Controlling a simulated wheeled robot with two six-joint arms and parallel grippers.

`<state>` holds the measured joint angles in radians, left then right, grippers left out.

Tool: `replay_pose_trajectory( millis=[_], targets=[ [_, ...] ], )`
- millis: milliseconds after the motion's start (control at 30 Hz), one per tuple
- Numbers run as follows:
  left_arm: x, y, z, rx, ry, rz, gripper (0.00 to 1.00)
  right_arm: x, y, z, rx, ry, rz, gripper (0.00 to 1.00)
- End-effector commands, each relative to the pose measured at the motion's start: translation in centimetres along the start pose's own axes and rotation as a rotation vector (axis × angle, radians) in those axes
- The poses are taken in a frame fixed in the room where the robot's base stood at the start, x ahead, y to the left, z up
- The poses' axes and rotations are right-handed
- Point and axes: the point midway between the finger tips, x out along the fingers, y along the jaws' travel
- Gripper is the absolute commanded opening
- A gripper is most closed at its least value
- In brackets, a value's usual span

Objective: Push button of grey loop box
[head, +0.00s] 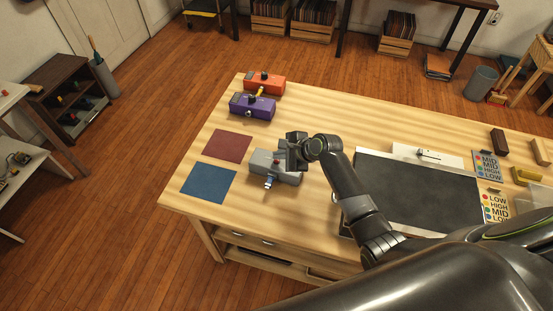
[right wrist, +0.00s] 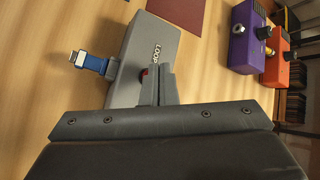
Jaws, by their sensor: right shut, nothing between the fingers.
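The grey loop box (head: 262,160) stands on the wooden table, right of the two coloured squares; it also shows in the right wrist view (right wrist: 150,45) with its "LOOP" lettering. A blue plug (head: 269,181) sticks out of its near side. My right gripper (head: 291,158) is over the right part of the box, fingers shut and empty. In the right wrist view the fingertips (right wrist: 159,70) are right beside a small red button (right wrist: 144,74), partly hidden by them. I cannot tell whether they touch it. My left gripper is not in view.
A purple box (head: 252,107) and an orange box (head: 265,82) stand farther back. A dark red square (head: 227,146) and a blue square (head: 208,182) lie to the left. A dark panel (head: 415,190) and label cards (head: 489,165) lie to the right.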

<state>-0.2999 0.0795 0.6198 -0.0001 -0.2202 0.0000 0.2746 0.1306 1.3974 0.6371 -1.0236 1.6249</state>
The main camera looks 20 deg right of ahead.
Motion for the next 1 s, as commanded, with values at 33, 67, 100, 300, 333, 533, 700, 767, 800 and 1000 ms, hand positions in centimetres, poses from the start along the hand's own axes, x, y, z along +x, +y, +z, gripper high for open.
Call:
replay_pose_trajectory(
  millis=[33,67,100,300,333,533,700,767,800,1000],
  targets=[
    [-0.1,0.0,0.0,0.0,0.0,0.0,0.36,0.1,0.1,-0.1,0.001,0.0,0.002,0.0],
    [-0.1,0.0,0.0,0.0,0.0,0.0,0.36,0.2,0.2,-0.1,0.002,0.0,0.002,0.0],
    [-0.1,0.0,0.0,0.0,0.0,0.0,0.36,0.3,0.3,-0.2,0.002,0.0,0.002,0.0],
    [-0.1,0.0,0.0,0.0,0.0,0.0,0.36,0.5,0.4,-0.3,0.001,0.0,0.0,0.0],
    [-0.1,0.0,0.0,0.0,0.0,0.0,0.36,0.5,0.4,-0.3,0.001,0.0,0.0,0.0],
    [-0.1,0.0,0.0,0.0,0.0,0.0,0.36,0.5,0.4,-0.3,0.001,0.0,0.001,0.0],
    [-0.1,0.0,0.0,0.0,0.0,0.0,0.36,0.6,0.4,-0.4,0.001,0.0,0.001,0.0],
    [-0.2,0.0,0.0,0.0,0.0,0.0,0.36,0.5,0.4,-0.4,0.001,0.0,0.001,0.0],
    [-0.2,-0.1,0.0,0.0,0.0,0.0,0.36,0.5,0.4,-0.3,0.001,0.0,0.001,0.0],
    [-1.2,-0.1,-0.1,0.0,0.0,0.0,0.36,0.0,0.1,0.0,0.001,0.0,0.001,0.0]
  ],
)
